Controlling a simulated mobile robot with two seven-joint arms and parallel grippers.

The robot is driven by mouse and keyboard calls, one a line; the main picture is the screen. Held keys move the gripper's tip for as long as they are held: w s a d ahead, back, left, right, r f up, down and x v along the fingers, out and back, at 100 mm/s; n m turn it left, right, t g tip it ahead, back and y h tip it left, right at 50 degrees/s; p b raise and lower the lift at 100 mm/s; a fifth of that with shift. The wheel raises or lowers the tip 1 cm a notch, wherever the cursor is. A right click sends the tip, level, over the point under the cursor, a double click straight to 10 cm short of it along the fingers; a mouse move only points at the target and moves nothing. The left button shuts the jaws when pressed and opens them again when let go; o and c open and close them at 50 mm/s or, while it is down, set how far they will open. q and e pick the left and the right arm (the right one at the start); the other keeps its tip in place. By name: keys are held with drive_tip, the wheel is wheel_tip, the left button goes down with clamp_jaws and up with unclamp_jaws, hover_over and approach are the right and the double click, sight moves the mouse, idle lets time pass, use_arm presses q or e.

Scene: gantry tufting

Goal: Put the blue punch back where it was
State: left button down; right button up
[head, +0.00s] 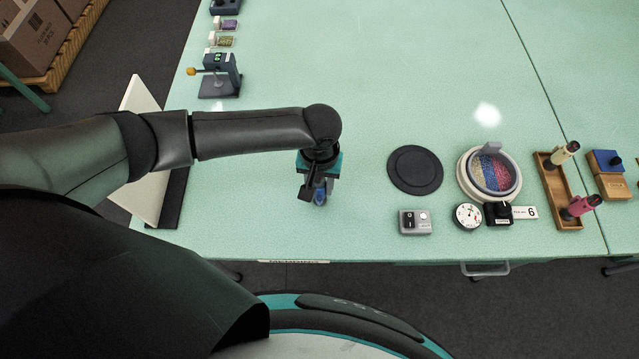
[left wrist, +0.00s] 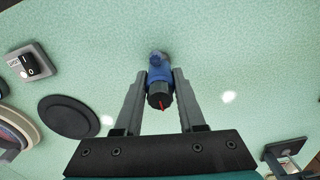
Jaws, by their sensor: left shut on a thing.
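The blue punch (head: 320,196) is in my left gripper (head: 316,182) above the pale green table. In the left wrist view the blue punch (left wrist: 159,72) sits between the two fingers of the left gripper (left wrist: 160,78), with its dark end and a red mark facing the camera. A wooden rack (head: 562,186) stands at the right. It holds a cream punch (head: 564,153) at its far end and a pink punch (head: 580,206) at its near end, with a bare stretch between them. My right gripper is not seen.
Between gripper and rack are a black disc (head: 415,169), a grey switch box (head: 414,222), a round tufting frame (head: 515,187) with coloured fill, a dial (head: 467,215) and a black knob box (head: 497,213). A blue-topped block (head: 607,162) lies right of the rack. The table's middle is clear.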

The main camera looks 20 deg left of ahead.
use_arm(q)
drive_tip(key=shift+f, duration=0.15)
drive_tip(key=c, duration=0.5)
unclamp_jaws()
wheel_tip(320, 180, up, 12)
drive_tip(key=shift+r+p, duration=0.2)
drive_tip(key=shift+p, duration=1.05)
